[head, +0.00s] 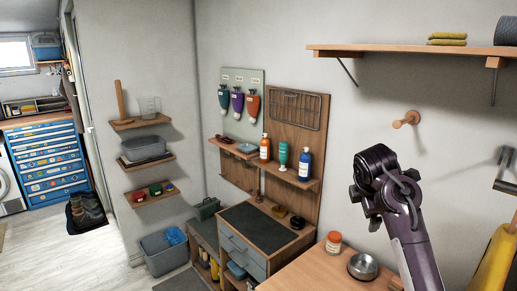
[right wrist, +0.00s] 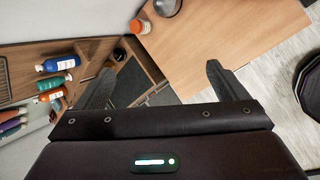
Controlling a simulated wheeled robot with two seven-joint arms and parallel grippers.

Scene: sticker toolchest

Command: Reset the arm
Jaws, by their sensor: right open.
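My right arm (head: 405,235) rises from the lower right of the head view, with its dark jointed part bent at the top in front of the wall. In the right wrist view my right gripper (right wrist: 158,68) has its two fingers spread wide, with nothing between them. It is in the air, apart from the wooden tabletop and the shelves seen beyond it. I cannot make out the fingers in the head view. My left gripper is in neither view.
A wooden tabletop (head: 300,275) holds a metal bowl (head: 363,266) and an orange-lidded jar (head: 333,242). A wall shelf (head: 400,51) and a wooden peg (head: 406,119) are near my right arm. A blue toolchest (head: 45,160) stands far left; floor there is mostly clear.

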